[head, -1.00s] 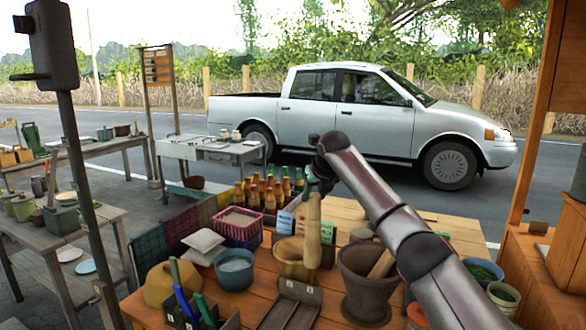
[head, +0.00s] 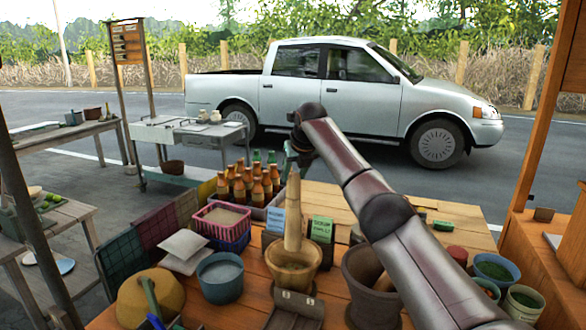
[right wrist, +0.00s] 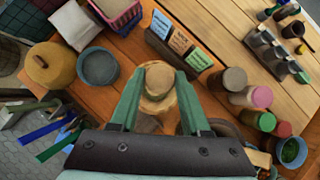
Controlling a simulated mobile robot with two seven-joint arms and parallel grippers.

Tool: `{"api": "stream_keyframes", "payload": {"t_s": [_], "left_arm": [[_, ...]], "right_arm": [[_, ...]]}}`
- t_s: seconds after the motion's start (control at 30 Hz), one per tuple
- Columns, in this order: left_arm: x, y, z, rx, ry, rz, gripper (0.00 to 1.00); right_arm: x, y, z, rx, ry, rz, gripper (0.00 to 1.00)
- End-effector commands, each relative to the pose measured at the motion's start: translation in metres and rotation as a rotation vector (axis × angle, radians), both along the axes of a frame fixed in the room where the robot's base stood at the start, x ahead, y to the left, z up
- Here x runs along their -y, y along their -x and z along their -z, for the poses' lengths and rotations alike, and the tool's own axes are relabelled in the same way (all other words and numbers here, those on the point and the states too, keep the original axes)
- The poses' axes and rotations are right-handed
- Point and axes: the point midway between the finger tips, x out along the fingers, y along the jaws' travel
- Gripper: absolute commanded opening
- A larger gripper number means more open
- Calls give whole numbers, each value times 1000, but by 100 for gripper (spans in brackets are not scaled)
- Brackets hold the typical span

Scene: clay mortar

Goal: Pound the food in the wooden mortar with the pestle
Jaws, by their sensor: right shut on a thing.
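The wooden mortar (head: 310,262) stands on the wooden table. A pale wooden pestle (head: 293,215) is nearly upright over it, its lower end inside the mouth. What food lies in the mortar is too small to tell. My right gripper (head: 296,160) is shut on the pestle's upper end. In the right wrist view my right gripper's green fingers (right wrist: 158,92) flank the pestle (right wrist: 158,75), seen from above, and the mortar below is mostly hidden. My left gripper is not in view.
A dark clay mortar (head: 362,268) with its own pestle stands close on the right. A blue-grey bowl (head: 220,280) and a yellow lidded pot (head: 150,300) are on the left. Small signs (head: 320,230) and bottles (head: 255,185) stand behind. Bare tabletop lies at the back right.

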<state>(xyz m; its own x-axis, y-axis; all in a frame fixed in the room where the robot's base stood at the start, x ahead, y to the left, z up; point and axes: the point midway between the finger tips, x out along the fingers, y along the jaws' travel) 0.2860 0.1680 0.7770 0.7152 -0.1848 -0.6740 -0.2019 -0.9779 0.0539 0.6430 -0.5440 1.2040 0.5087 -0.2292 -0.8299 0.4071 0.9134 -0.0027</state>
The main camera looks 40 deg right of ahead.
Motion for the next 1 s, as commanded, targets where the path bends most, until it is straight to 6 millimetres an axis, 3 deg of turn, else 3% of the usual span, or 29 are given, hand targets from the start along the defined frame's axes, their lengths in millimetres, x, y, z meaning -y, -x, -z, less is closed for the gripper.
{"api": "stream_keyframes", "payload": {"t_s": [0.47,0.63,0.83,0.9,1.0], "left_arm": [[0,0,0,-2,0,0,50],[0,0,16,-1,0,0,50],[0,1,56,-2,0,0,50],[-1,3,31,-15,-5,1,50],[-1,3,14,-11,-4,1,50]], "right_arm": [[0,1,75,-1,3,-3,0],[0,0,106,0,2,-1,0],[0,0,132,5,3,-2,0],[0,0,105,5,3,-2,0],[0,0,94,2,2,-2,0]]}}
